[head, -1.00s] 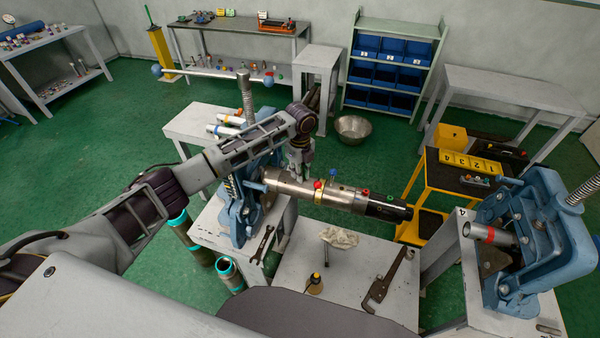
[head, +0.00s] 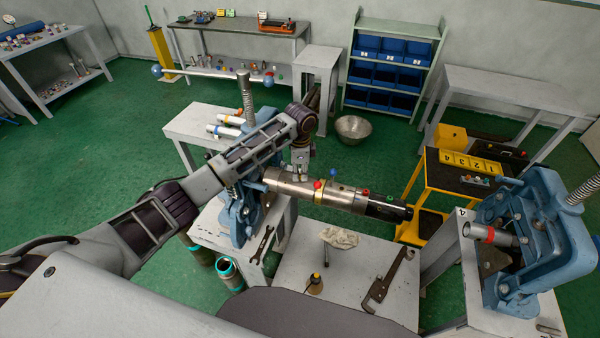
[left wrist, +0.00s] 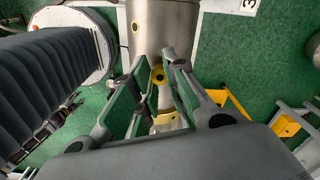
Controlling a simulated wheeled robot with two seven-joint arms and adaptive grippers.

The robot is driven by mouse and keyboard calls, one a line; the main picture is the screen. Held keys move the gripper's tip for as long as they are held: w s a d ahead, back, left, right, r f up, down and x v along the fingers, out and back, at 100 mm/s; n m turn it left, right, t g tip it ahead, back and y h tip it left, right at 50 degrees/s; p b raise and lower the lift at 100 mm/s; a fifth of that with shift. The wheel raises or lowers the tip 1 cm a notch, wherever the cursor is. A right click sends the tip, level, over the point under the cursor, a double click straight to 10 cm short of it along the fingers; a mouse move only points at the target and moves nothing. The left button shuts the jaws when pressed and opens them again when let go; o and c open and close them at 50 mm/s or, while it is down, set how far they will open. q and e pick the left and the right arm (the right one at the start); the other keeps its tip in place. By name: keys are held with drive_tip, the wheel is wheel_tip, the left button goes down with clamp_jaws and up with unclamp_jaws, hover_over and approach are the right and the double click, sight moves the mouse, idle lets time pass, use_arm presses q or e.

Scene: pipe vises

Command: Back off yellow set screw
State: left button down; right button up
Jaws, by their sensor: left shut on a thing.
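A steel pipe tool (head: 345,197) with a dark end is clamped level in the blue left vise (head: 238,200). My left gripper (head: 299,176) is at the tool's upper side, left of the red screw. In the left wrist view, the yellow set screw (left wrist: 157,74) shows its dark socket between the fingertips of the left gripper (left wrist: 158,68), which is shut on it. In the head view the gripper hides this screw. My right gripper is not in view.
A second blue vise (head: 535,235) holds a short red-banded pipe at the right. A table (head: 300,265) below the tool carries a wrench, a rag and an oil can. A yellow cart (head: 425,190) stands behind the tool's dark end.

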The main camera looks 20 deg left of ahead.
use_arm(q)
drive_tip(key=n, duration=0.5)
drive_tip(key=shift+f+n, duration=0.1)
drive_tip(key=shift+n, duration=0.3)
drive_tip(key=n, duration=0.5)
drive_tip(key=shift+s+n, duration=0.1)
drive_tip(key=shift+n, duration=0.3)
drive_tip(key=n, duration=0.5)
drive_tip(key=shift+d+f, duration=0.1)
drive_tip(key=n, duration=0.5)
drive_tip(key=shift+s+f+n, duration=0.1)
drive_tip(key=shift+n, duration=0.2)
drive_tip(key=c, duration=1.4)
unclamp_jaws()
drive_tip(key=shift+o, duration=0.2)
drive_tip(key=shift+w+r, duration=0.2)
drive_tip(key=shift+r, duration=0.05)
